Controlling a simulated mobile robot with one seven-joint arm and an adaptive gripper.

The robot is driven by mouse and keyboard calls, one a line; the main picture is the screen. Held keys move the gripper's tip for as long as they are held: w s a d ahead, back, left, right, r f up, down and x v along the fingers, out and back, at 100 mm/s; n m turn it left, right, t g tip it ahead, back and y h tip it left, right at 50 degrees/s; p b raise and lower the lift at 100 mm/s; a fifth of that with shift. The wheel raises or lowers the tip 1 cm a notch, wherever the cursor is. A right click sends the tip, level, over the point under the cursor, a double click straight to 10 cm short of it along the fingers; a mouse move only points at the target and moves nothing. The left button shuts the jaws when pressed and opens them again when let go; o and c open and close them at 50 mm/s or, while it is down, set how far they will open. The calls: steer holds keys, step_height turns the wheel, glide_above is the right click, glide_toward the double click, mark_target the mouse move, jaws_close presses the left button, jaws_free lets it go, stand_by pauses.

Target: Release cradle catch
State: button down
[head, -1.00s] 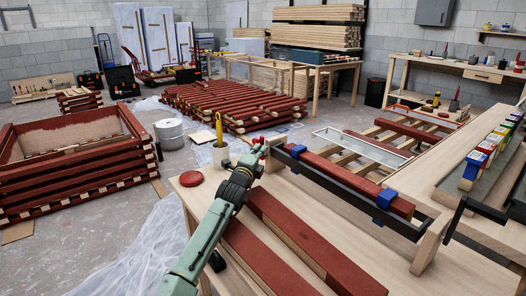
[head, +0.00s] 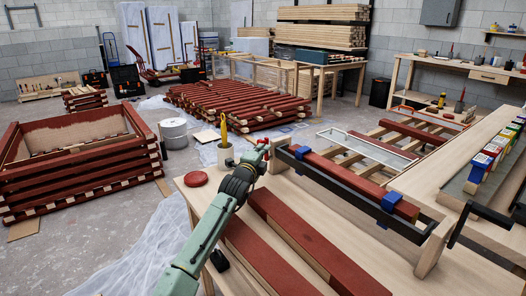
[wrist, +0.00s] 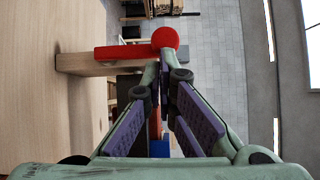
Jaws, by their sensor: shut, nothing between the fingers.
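The cradle (head: 352,192) is a long dark frame on the wooden bench. It bears a red-painted batten (head: 334,172) with blue blocks across it. The catch, a red lever with a round knob, shows in the wrist view (wrist: 165,38); the lever lies against a pale wooden post. In the head view red parts of the catch (head: 263,141) show at the cradle's far left end. My gripper (wrist: 163,68) is shut and empty, its fingertips just at the knob's near side. I cannot tell whether they touch it. In the head view my gripper (head: 256,158) is partly hidden by my wrist.
A pot with a yellow-handled tool (head: 225,152) and a red disc (head: 196,179) stand left of my gripper. Red battens (head: 300,236) lie on the bench before the cradle. A black handle (head: 480,218) juts out at right.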

steer(key=shift+w+a+r, duration=0.15)
steer(key=shift+r, duration=0.05)
steer(key=w+a+n+g, duration=0.4)
steer(key=w+n+g, duration=0.2)
steer(key=n, duration=0.1)
steer(key=shift+w+a+f+p, duration=0.25)
steer(key=shift+a+f+p, duration=0.05)
steer(key=shift+p, duration=0.15)
stand_by(0.6)
stand_by(0.5)
